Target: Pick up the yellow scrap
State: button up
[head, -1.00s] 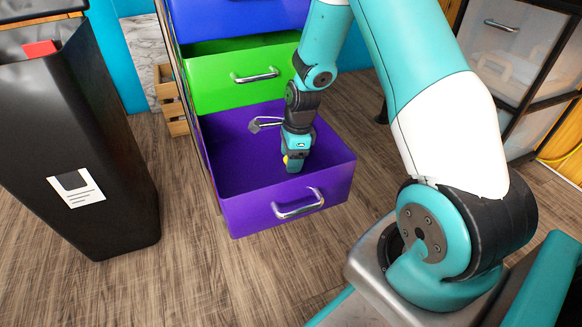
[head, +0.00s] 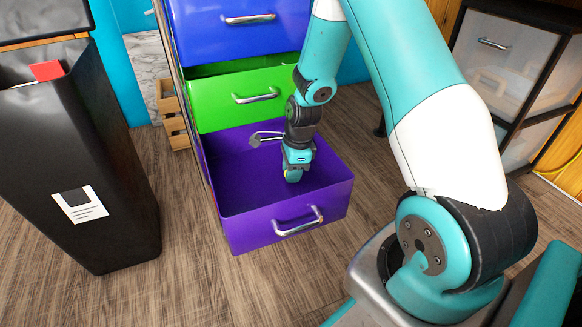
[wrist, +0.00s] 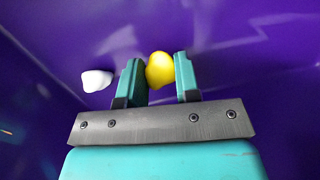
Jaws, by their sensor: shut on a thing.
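The yellow scrap (wrist: 160,70) is a small rounded lump between the two fingers of my gripper (wrist: 160,82) in the wrist view. My gripper is shut on it. I cannot tell whether the scrap touches the drawer floor.
A white scrap (wrist: 96,80) lies in the drawer left of my gripper. The green drawer (head: 235,97) above is slightly open, below a blue one (head: 240,40). A black bin (head: 110,235) with something red inside stands at the left.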

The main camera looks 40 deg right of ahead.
jog(key=s, duration=0.1)
jog(key=s+p, duration=0.1)
jog(key=s+a+p, duration=0.1)
jog(key=shift+s+r, duration=0.35)
jog(key=shift+s, duration=0.05)
notch_tip(320, 180, up, 13)
jog(key=p, duration=0.7)
jog(key=shift+w, duration=0.25)
